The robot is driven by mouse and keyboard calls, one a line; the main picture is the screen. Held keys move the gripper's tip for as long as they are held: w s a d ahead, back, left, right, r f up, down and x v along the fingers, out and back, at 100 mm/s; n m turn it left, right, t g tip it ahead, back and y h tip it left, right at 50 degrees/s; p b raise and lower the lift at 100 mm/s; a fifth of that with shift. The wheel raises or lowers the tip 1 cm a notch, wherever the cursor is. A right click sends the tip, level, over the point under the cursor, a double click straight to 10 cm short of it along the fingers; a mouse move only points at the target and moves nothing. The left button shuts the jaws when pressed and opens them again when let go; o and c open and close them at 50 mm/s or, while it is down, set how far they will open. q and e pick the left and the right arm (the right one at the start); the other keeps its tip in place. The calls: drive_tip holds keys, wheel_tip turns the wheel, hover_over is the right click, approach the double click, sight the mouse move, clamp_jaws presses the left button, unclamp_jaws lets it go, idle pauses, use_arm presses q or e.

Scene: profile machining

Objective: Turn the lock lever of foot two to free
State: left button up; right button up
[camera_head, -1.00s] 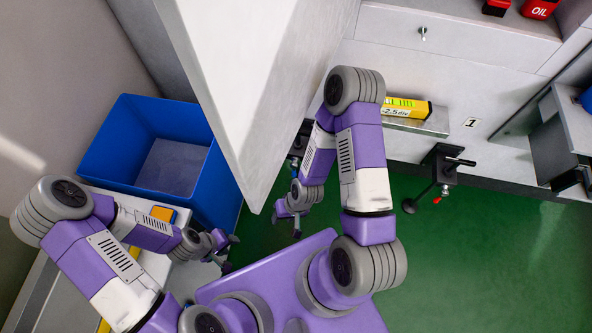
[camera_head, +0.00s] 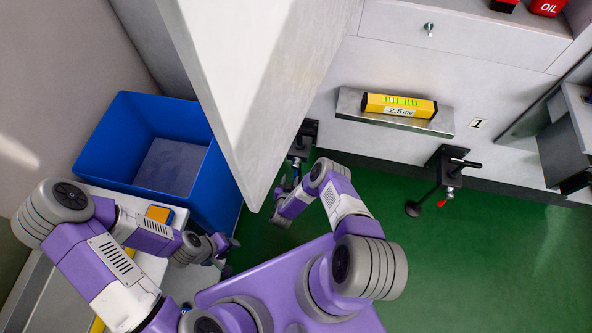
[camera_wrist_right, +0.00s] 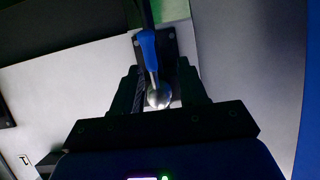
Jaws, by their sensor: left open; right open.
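A dark foot bracket (camera_head: 302,138) is fixed to the machine's base, partly hidden by the pale panel's edge. In the right wrist view, a lever with a blue grip (camera_wrist_right: 149,45) and a round metal end (camera_wrist_right: 158,95) lies between the fingers of my right gripper (camera_wrist_right: 160,88). The gripper is open; I cannot tell whether a finger touches the lever. In the head view my right gripper (camera_head: 282,192) is low beside the panel, below this bracket. My left gripper (camera_head: 230,247) is open and empty near the blue bin.
Another foot (camera_head: 447,172), with a red-tipped lever, stands at the right near a label "1" (camera_head: 478,124). A yellow level (camera_head: 400,105) rests on a metal ledge (camera_head: 350,105). A large pale panel (camera_head: 250,80) juts out beside my right arm. A blue bin (camera_head: 215,185) stands left. Green floor is clear at right.

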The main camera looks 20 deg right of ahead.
sight(295, 174)
drive_tip(key=shift+s+d+f+h, duration=0.15)
drive_tip(key=shift+s+d+h, duration=0.1)
drive_tip(key=shift+d+h, duration=0.05)
drive_tip(key=shift+w+d+f, duration=0.1)
drive_tip(key=shift+d, duration=0.1)
drive_tip(key=b+x, duration=0.3)
drive_tip(key=x, duration=0.3)
drive_tip(key=shift+w+d+f+b, duration=0.15)
drive_tip(key=shift+w+d+b, duration=0.25)
clamp_jaws()
